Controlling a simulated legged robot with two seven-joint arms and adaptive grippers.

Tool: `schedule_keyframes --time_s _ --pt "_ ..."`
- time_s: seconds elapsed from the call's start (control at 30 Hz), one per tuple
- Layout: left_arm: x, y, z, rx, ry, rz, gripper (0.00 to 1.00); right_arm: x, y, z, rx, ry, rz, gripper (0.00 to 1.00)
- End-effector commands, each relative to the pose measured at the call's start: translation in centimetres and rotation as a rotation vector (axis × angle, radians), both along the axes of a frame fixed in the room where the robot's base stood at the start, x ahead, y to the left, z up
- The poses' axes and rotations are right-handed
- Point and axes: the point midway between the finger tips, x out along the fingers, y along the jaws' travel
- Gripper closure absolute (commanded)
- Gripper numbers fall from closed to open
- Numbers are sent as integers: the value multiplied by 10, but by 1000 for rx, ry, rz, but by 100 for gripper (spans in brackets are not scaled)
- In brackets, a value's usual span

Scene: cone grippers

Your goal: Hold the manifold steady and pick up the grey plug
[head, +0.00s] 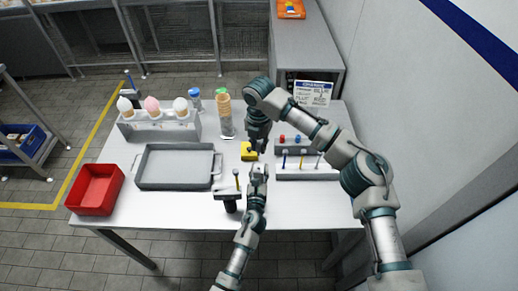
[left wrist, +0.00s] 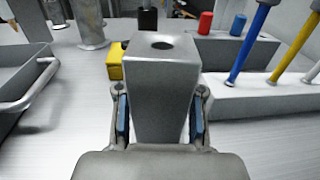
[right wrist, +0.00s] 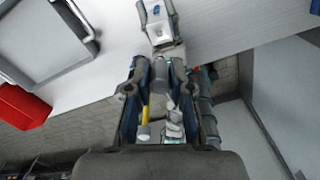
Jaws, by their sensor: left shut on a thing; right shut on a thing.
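The manifold (left wrist: 160,95) is a grey block with a dark, empty round hole in its top. My left gripper (head: 258,172) is shut on it, and the blue-padded fingers press its sides in the left wrist view. My right gripper (head: 258,147) is just behind the manifold, pointing down. In the right wrist view the grey plug (right wrist: 159,72), a short cylinder, is between its fingertips (right wrist: 158,64), and the gripper is shut on it. The plug is too small to make out in the head view.
A yellow block (head: 248,152) lies beside the right gripper. A rack with red and blue plugs (head: 298,138) and a rack of screwdrivers (head: 310,172) stand right. A grey tray (head: 146,184), red bin (head: 95,190) and cone stand (head: 155,128) are left. The front table is mostly clear.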

Motion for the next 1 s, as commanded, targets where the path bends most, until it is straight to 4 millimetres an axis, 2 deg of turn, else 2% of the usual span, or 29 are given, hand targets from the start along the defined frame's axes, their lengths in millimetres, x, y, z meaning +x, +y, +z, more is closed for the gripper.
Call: schedule_keyframes --time_s 0.13,0.17,0.27,0.57,0.67,0.77,1.0 --pt "0 0 -1 0 2 1 100 0 0 0 0 0 0 100" --pt "0 0 -1 0 2 1 58 0 0 0 0 0 0 100" --pt "0 0 -1 0 2 1 33 0 0 0 0 -1 0 100" --pt "-1 0 0 0 0 0 33 0 0 0 0 -1 0 100" --pt "-7 1 -1 0 2 0 33 0 0 0 0 -1 0 100" --pt "-23 3 -2 1 1 1 33 0 0 0 0 -1 0 100" --pt "-77 7 -2 1 3 0 33 0 0 0 0 -1 0 100"
